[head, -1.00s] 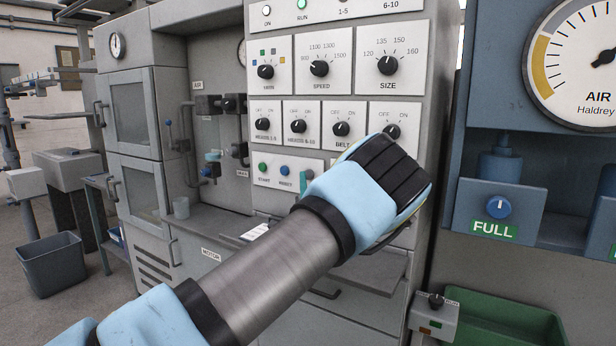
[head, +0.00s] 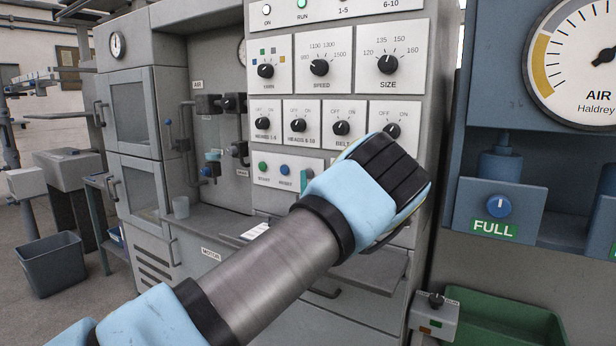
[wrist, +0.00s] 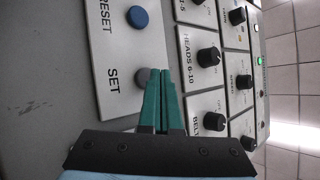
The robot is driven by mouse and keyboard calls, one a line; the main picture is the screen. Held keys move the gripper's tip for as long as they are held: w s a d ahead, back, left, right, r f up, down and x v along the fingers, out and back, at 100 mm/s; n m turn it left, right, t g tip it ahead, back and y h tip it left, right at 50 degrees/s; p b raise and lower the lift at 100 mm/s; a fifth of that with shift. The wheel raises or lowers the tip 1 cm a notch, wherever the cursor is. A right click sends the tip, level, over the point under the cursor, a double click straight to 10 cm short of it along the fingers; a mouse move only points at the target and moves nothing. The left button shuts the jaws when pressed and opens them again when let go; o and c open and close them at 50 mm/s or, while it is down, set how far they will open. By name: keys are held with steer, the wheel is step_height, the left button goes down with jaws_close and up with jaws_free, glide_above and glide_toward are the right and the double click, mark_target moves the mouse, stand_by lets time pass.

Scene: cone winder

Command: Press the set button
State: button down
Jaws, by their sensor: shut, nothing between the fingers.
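The panel (wrist: 108,75) shows sideways in the wrist view, with a SET label beside a small grey button, the set button (wrist: 141,76). My gripper (wrist: 160,73) is shut and empty, its green fingers side by side. The fingertips overlap one edge of the set button in this view; I cannot tell whether they touch it.
The blue reset button (wrist: 137,17) is close by; it also shows in the head view beside the green start button (head: 263,167). Several black knobs, such as the heads 6-10 knob (wrist: 208,57), stick out near the fingers. A shelf (head: 368,272) juts out below.

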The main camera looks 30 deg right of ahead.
steer(key=shift+w+d, duration=0.15)
steer(key=shift+d, duration=0.15)
steer(key=shift+w+d+b, duration=0.2)
steer(key=shift+d+b, duration=0.15)
steer(key=shift+b, duration=0.25)
stand_by(0.4)
stand_by(0.4)
steer(key=shift+s+a, duration=0.4)
steer(key=shift+a, duration=0.35)
steer(key=shift+s+a, duration=0.4)
steer(key=shift+a, duration=0.35)
steer(key=shift+s+a, duration=0.45)
steer(key=shift+a, duration=0.25)
steer(key=shift+s+a, duration=0.4)
steer(key=shift+a, duration=0.35)
